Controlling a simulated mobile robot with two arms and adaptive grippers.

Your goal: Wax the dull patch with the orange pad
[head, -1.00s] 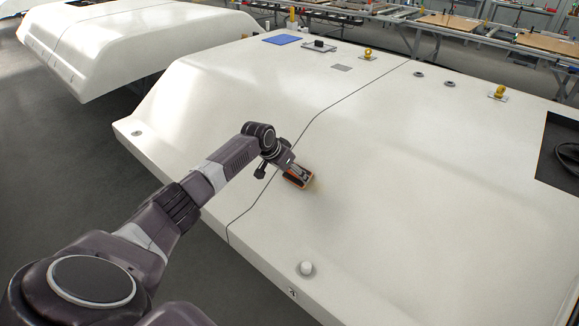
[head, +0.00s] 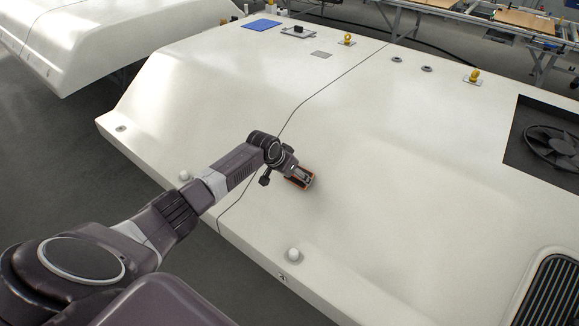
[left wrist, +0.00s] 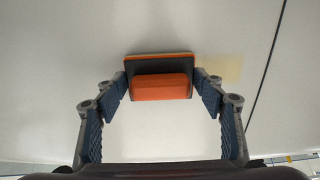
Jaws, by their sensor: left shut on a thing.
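The orange pad (head: 298,183) has a dark backing plate and an orange grip block, clear in the left wrist view (left wrist: 160,88). My left gripper (head: 296,176) is shut on the pad's block, with a finger on each side, seen also in the left wrist view (left wrist: 160,92). The pad is at the white panel (head: 400,190), right of its dark seam; I cannot tell whether it touches. A faint yellowish patch (left wrist: 222,67) shows beside the pad in the left wrist view. In the head view the pad and gripper hide it. My right gripper is not in view.
White domes (head: 293,254) sit along the panel's near edge. A fan recess (head: 517,150) and a dark vent (head: 553,293) are at the right. Yellow beacons (head: 474,76), a blue mat (head: 262,24) and a black block (head: 298,30) are at the back. The panel around the pad is clear.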

